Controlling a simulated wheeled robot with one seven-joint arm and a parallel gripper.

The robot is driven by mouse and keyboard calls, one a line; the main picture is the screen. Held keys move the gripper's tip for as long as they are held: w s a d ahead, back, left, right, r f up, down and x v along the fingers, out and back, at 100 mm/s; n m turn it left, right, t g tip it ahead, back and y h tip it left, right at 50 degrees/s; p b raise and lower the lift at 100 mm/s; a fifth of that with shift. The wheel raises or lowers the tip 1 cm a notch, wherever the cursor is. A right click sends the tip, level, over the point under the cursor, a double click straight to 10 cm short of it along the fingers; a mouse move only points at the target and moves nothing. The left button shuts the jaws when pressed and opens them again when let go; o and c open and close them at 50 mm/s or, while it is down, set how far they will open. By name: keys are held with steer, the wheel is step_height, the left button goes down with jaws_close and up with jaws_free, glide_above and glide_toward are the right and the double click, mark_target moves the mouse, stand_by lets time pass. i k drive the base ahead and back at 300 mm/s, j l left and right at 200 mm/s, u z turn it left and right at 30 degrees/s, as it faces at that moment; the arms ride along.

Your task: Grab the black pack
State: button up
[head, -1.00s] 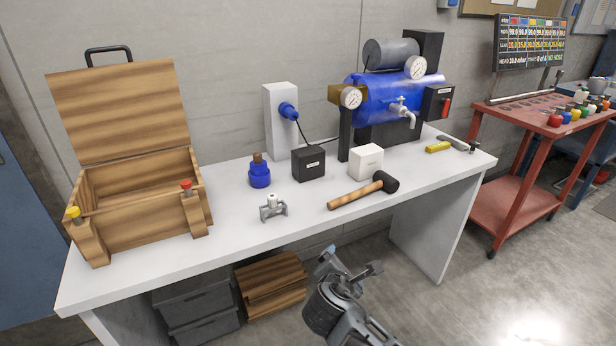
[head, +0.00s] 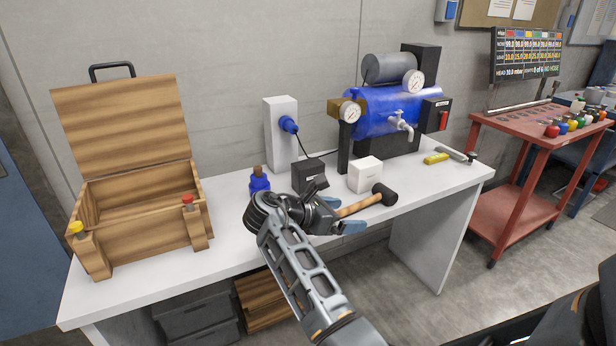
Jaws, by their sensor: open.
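The black pack (head: 306,174) is a small black box with a pale label, standing on the white bench between the blue bottle and the white box. My gripper (head: 337,206) is open and empty. It appears in front of the pack, towards the bench's front edge, with its jaws pointing right in the picture. The upper finger overlaps the lower right part of the pack in this view. I cannot tell whether it touches the pack.
A white box (head: 366,176) stands right of the pack, and a mallet (head: 368,200) lies in front of it. A blue bottle (head: 259,184) stands left. A cable runs behind the pack from a white column (head: 280,140). An open wooden crate (head: 140,205) occupies the left.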

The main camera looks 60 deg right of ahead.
mark_target(303, 172)
steer(key=i+l, duration=0.7)
steer(key=i, duration=0.2)
